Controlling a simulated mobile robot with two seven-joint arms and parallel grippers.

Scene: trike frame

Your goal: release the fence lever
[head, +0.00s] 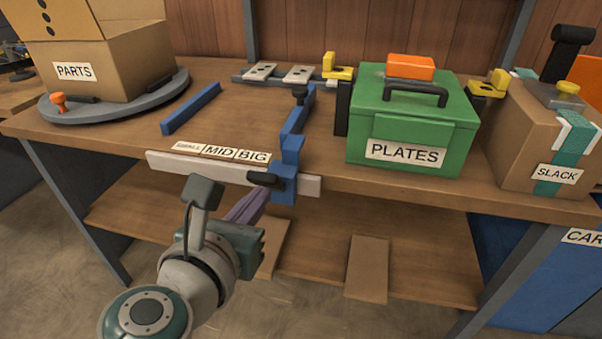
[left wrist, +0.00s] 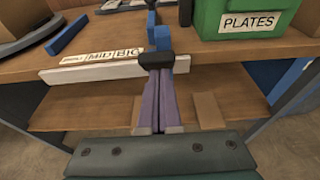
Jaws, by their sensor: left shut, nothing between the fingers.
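The blue fence (head: 296,125) runs from the back of the bench to its front rail. Its black lever (head: 265,179) sticks out to the left at the front end, below the size labels. The fence (left wrist: 161,38) and the lever (left wrist: 178,63) also show in the left wrist view. My left gripper (head: 261,191) has purple fingers that are shut with nothing between them. Its fingertips (left wrist: 157,70) are at the lever, just below or against it; I cannot tell whether they touch. The lever hides part of the tips. My right gripper is not in view.
A green PLATES box (head: 415,135) stands right of the fence, a SLACK carton (head: 520,150) further right. A blue bar (head: 190,108) lies left. A lower shelf (head: 330,250) lies beneath the bench.

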